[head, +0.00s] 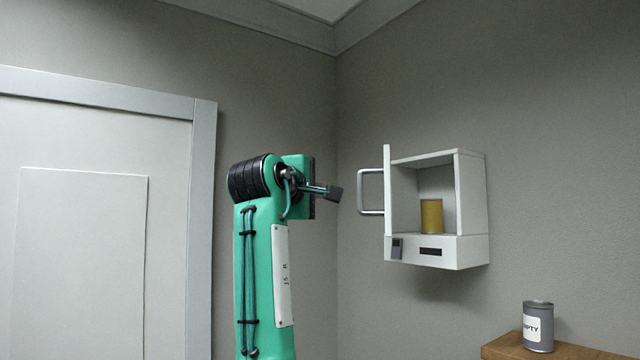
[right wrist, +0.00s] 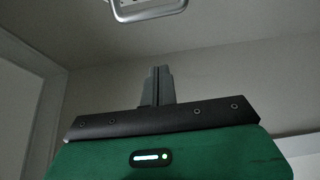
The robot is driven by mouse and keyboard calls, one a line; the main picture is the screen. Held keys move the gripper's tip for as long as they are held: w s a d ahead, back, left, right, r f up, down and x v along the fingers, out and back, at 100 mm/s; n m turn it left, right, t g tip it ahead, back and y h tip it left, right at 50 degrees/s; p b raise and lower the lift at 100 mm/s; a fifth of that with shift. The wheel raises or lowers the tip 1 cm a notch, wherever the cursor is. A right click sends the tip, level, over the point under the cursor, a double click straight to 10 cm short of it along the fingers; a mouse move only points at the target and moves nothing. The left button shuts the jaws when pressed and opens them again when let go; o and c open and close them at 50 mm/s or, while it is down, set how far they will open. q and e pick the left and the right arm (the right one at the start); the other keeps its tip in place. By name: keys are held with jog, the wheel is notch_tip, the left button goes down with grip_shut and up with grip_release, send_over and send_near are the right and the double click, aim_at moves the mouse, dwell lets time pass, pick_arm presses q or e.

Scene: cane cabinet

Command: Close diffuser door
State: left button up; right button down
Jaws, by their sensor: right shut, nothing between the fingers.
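The white diffuser box (head: 470,210) is mounted on the right wall, its front open and a yellow can (head: 431,216) standing inside. Its door (head: 387,190) is swung open at the left side and shows nearly edge-on. The door's metal handle (head: 361,192) sticks out to the left and also shows at the top of the right wrist view (right wrist: 150,14). My right gripper (head: 336,193) is just left of the handle in the head view, with a small gap. Its fingers (right wrist: 163,75) are shut and empty, apart from the handle. My left gripper is not in view.
A grey can (head: 538,326) labelled "EMPTY" stands on a wooden surface (head: 500,348) at the lower right. A white panelled door (head: 90,230) is at the left. The wall between my right arm and the box is bare.

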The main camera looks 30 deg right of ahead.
jog(key=d+p, duration=0.6)
jog(key=d, duration=0.1)
jog(key=shift+w, duration=0.15)
jog(key=shift+d, duration=0.1)
dwell(0.5)
